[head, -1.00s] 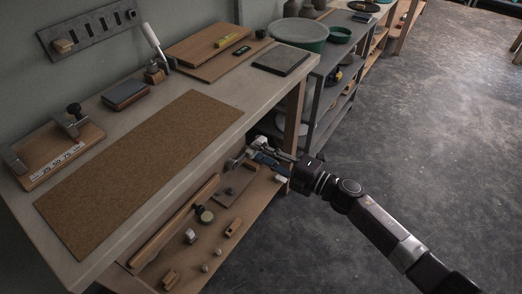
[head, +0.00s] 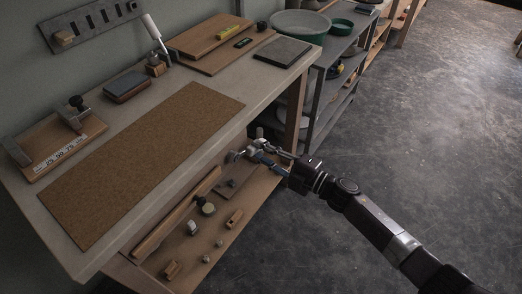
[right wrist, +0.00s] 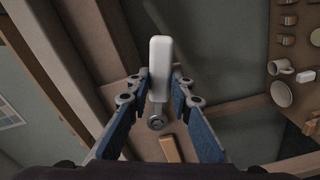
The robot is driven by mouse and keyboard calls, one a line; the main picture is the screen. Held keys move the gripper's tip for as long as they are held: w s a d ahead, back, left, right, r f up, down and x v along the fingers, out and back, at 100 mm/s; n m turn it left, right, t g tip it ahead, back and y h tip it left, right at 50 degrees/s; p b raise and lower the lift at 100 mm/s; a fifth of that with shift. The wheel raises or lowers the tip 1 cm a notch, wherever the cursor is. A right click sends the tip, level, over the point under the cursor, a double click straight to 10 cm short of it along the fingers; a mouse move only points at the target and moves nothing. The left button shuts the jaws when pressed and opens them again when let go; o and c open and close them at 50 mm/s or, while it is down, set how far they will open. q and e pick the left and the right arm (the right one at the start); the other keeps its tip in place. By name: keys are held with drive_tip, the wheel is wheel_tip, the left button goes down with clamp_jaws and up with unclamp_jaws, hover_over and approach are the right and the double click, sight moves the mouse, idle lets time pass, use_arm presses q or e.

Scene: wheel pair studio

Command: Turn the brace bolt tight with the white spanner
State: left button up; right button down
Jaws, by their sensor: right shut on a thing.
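The white spanner (right wrist: 159,68) shows in the right wrist view with its white handle pointing up the picture. Its lower grey part runs down between the fingers of my right gripper (right wrist: 159,101), which is shut on it. A round grey end (right wrist: 156,122) shows below the handle; I cannot tell whether it is seated on the brace bolt. In the head view, my right gripper (head: 256,152) is below the bench's front edge, above the lower shelf. The brace bolt is not clearly made out. My left gripper is not in view.
The bench (head: 285,72) overhangs the lower shelf (head: 150,262), where a long wooden bar (head: 178,212) and several small parts lie. A bench leg (head: 297,105) stands just behind the gripper. The floor (head: 430,130) to the right is clear.

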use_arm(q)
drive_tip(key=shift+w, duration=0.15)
use_arm(e)
drive_tip(key=shift+s+d, duration=0.1)
drive_tip(key=shift+d, duration=0.1)
drive_tip(key=shift+s+d, duration=0.2)
drive_tip(key=shift+d, duration=0.05)
drive_tip(key=shift+s+d+p, duration=0.25)
drive_tip(key=shift+d+p, duration=0.05)
drive_tip(key=shift+d, duration=0.05)
drive_tip(key=shift+s+d, duration=0.4)
drive_tip(key=shift+d, duration=0.15)
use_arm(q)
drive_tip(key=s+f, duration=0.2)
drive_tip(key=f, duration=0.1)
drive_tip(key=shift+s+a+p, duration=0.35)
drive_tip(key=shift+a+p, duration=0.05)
use_arm(e)
drive_tip(key=v, duration=0.2)
drive_tip(key=shift+s+d, duration=0.15)
drive_tip(key=shift+d, duration=0.1)
